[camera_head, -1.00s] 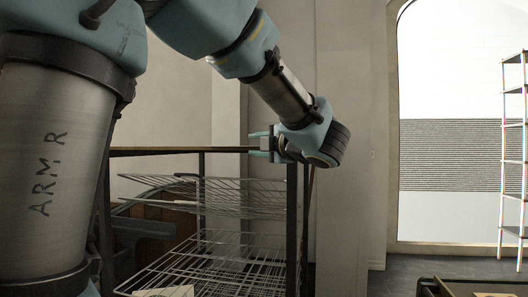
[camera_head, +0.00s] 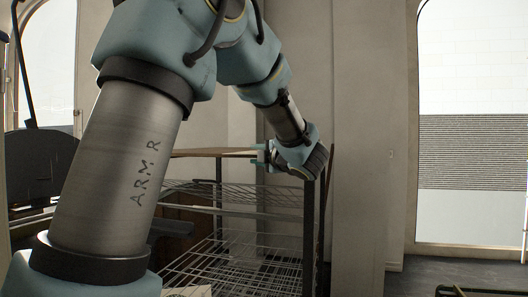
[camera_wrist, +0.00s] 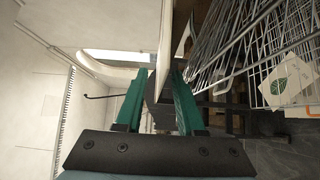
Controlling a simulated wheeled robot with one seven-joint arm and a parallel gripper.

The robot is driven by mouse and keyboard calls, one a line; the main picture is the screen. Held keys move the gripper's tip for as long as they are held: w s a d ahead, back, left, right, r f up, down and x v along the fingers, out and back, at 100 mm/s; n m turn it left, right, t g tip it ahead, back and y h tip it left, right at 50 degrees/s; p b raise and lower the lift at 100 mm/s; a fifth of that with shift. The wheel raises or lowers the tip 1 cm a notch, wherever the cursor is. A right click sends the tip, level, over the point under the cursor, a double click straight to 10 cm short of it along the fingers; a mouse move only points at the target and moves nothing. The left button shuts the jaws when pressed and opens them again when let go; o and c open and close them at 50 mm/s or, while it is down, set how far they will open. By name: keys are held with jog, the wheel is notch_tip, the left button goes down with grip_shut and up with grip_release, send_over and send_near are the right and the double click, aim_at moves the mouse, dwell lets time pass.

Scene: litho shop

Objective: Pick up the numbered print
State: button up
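My gripper (camera_head: 262,154) is at the right end of a thin tan sheet or board (camera_head: 210,153), seen nearly edge-on at the top of a wire rack. In the wrist view, my gripper (camera_wrist: 155,85) has its two green fingers apart, with the sheet's edge (camera_wrist: 164,45) between them. The sheet lies close to the right finger, with a gap to the left finger. A pale paper with a greenish picture (camera_wrist: 288,78) lies on a wire shelf at the right. No number is readable, and I cannot tell which is the numbered print.
The wire rack (camera_head: 310,225) has several open shelves and dark posts. A pale paper (camera_head: 197,291) lies low in it. A dark round machine part (camera_head: 40,165) stands at the left. A tall window (camera_head: 470,80) and a dark frame edge (camera_head: 480,290) are at the right.

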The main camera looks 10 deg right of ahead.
grip_shut()
dwell(1.4)
